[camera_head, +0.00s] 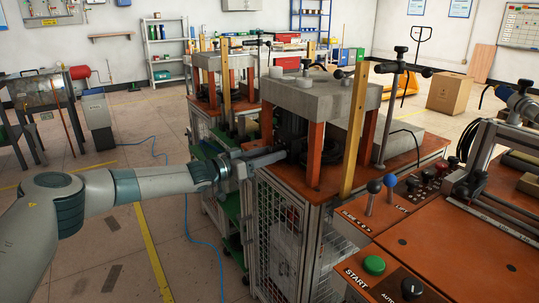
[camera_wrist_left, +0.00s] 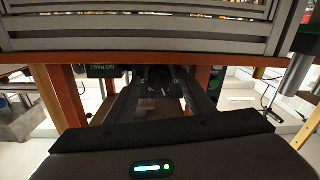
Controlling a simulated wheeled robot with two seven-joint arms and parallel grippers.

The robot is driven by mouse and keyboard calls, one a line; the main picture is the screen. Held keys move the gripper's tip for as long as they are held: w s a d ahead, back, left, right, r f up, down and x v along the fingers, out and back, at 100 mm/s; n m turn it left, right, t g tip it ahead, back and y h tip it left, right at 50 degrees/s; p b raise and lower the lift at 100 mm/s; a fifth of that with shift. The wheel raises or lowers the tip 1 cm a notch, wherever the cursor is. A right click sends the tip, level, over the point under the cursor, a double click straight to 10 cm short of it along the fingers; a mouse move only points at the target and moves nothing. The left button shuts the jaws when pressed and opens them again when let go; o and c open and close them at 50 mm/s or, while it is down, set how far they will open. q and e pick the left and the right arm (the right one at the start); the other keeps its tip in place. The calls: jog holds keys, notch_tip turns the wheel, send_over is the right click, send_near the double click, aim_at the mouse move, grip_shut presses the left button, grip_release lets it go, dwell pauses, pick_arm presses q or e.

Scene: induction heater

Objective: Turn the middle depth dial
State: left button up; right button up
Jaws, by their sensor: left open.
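My left arm comes in from the left in the head view. Its gripper (camera_head: 276,156) points at the side of the near press unit, between its orange posts. In the left wrist view the picture is upside down, and the two dark fingers of the gripper (camera_wrist_left: 164,92) are apart. A dark round dial (camera_wrist_left: 160,77) with pale markings shows between and just beyond the fingertips. I cannot tell whether the fingers touch it. In the head view the dial is hidden behind the gripper and the posts. My right gripper is not in view.
A control panel with a green start button (camera_head: 374,265) and lever knobs stands at the right.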

pick_arm(q)
jog(key=c, duration=0.9)
jog(key=shift+c, duration=0.7)
